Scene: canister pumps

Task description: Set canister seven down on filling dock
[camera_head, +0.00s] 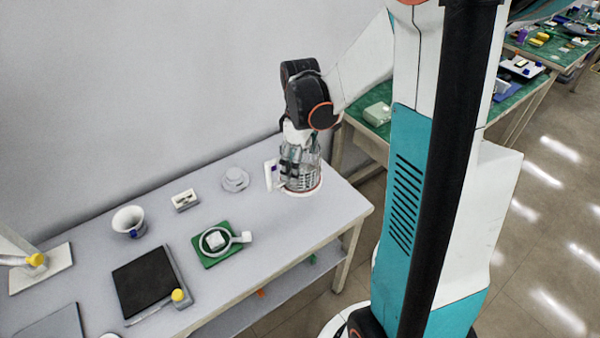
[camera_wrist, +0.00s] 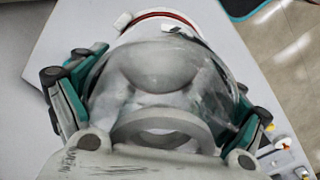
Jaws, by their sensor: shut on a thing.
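My gripper (camera_head: 299,153) is shut on a clear canister (camera_head: 301,178) at the right end of the grey table (camera_head: 330,222). In the wrist view, my gripper (camera_wrist: 165,85) has teal-and-black fingers on both sides of the clear, rounded canister (camera_wrist: 160,70). The canister looks upright. A white round base with a red edge (camera_head: 303,193) shows at its bottom; the wrist view shows the red ring (camera_wrist: 165,14) too. I cannot tell whether this is the canister's own base or the filling dock, or whether there is a gap. No number is readable.
A white upright piece with a purple mark (camera_head: 270,175) stands just left of the canister. Further left are a white round part (camera_head: 235,179), a small white block (camera_head: 185,200), a white cup (camera_head: 129,221), a green plate (camera_head: 226,256) with a ring, and a black pad (camera_head: 145,284).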

